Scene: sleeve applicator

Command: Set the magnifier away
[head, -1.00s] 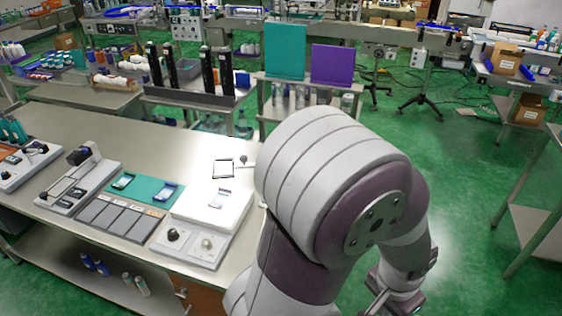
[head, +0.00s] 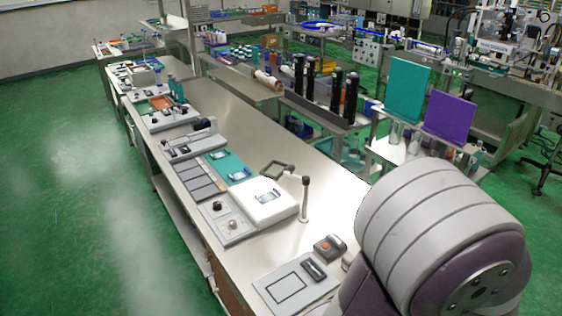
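The magnifier (head: 277,169) looks like a dark square frame on a short arm, joined to an upright post (head: 304,200) on the steel workbench. The frame is just behind a white box-like device (head: 265,200) that has a small blue-edged item on its top. Neither of my grippers is in the head view. A large grey and purple link of my own arm fills the lower right and hides part of the bench end.
The long steel workbench (head: 335,190) carries several grey devices, a teal mat (head: 228,167) and a flat panel with a square outline (head: 290,285). A teal board (head: 408,90) and a purple board (head: 450,116) stand behind. Green floor lies open at left.

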